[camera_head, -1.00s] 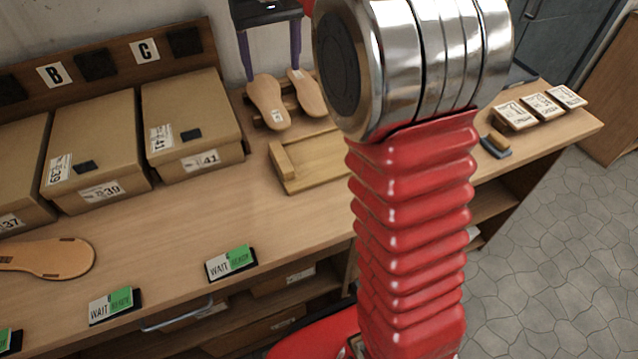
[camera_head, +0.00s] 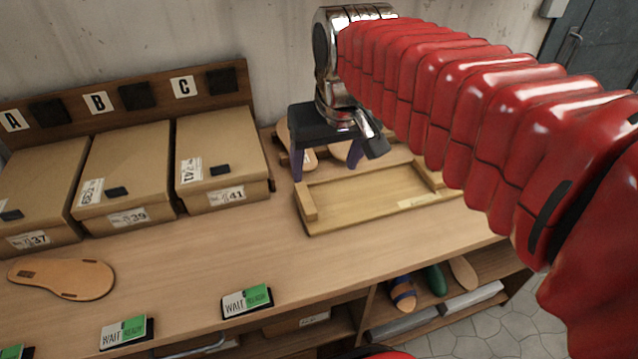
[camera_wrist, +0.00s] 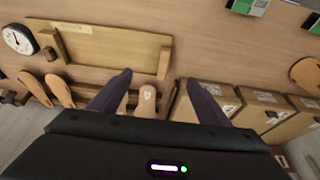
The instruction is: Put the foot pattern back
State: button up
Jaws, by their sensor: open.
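Tan foot-shaped pieces, one with a white label (camera_head: 308,157), lie on a low rack at the back of the bench. In the wrist view the labelled piece (camera_wrist: 147,103) shows between my finger tips, and two more foot shapes (camera_wrist: 60,90) lie to its left. My gripper (camera_head: 326,170) is open, its two purple fingers pointing down in front of the rack; it also shows in the wrist view (camera_wrist: 160,82). Nothing is visibly gripped. I cannot tell whether the fingers touch the piece. Another flat tan sole with dark slots (camera_head: 62,278) lies at the left of the bench.
A shallow wooden tray (camera_head: 365,197) lies just in front of the rack. Cardboard boxes (camera_head: 222,160) stand to the left under lettered signs. WAIT cards (camera_head: 247,301) line the front edge. A round dial (camera_wrist: 18,38) stands near the tray. The bench middle is clear.

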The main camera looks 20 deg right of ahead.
jog(key=s+f+t, duration=0.1)
jog(key=s+f, duration=0.6)
jog(key=s, duration=0.3)
jog(key=shift+s+a+t, duration=0.25)
jog(key=shift+t, duration=0.05)
dwell(0.9)
